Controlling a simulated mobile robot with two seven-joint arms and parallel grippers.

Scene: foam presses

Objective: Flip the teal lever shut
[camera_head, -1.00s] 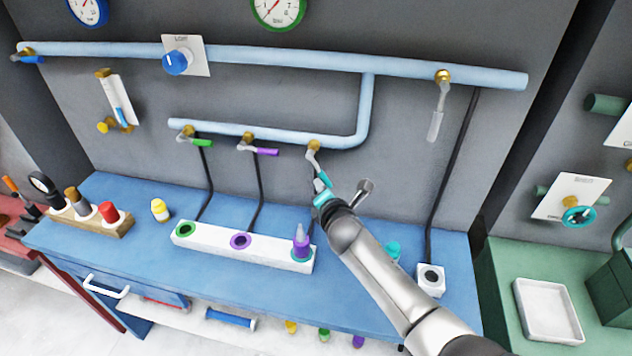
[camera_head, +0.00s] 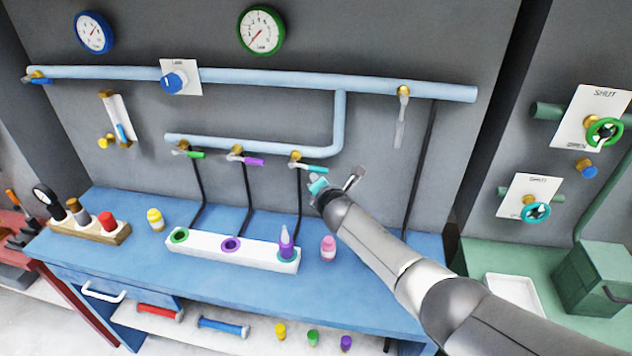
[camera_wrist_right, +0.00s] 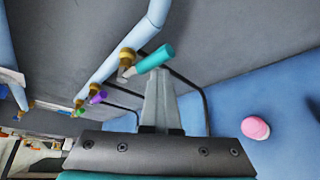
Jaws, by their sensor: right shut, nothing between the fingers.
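The teal lever (camera_head: 316,167) sits on the brass valve at the right end of the lower pipe. It points sideways to the right, much like the green lever (camera_head: 196,155) and the purple lever (camera_head: 252,161). The right wrist view shows its teal handle (camera_wrist_right: 155,58) just past my fingertips. My right gripper (camera_head: 315,182) is shut and empty, just below the handle; its closed fingers (camera_wrist_right: 159,80) show in the wrist view. I cannot tell whether they touch the lever. My left gripper is not in view.
Hoses hang from the valves to a white block (camera_head: 205,248) on the blue bench (camera_head: 130,257). A pink bottle (camera_head: 328,248) stands below my arm. A grey lever (camera_head: 400,122) hangs down at right. My arm covers the bench's right part.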

